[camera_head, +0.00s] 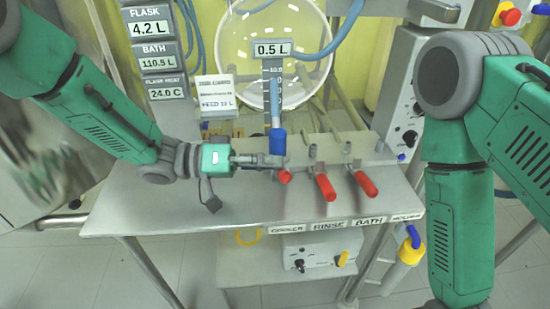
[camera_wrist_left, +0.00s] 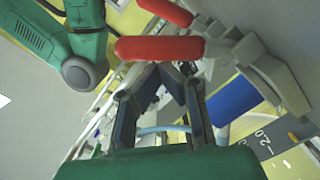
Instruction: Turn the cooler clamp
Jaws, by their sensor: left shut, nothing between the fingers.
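The cooler clamp (camera_head: 284,176) is the leftmost of three red-handled clamps on the steel bench, behind the COOLER label (camera_head: 287,229). Its red handle points toward the front of the bench. My left gripper (camera_head: 262,161) reaches in from the left, its fingertips close beside the clamp's base and below the blue fitting (camera_head: 277,141). In the left wrist view a red handle (camera_wrist_left: 158,48) lies across, just beyond the fingertips (camera_wrist_left: 165,74). The fingers are shut with nothing between them; whether they touch the clamp is unclear. My right gripper is out of view.
The rinse clamp (camera_head: 325,187) and bath clamp (camera_head: 367,184) stand to the right with red handles forward. A graduated column reading 0.5 L (camera_head: 272,49) rises behind the gripper, before a round glass vessel (camera_head: 240,50).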

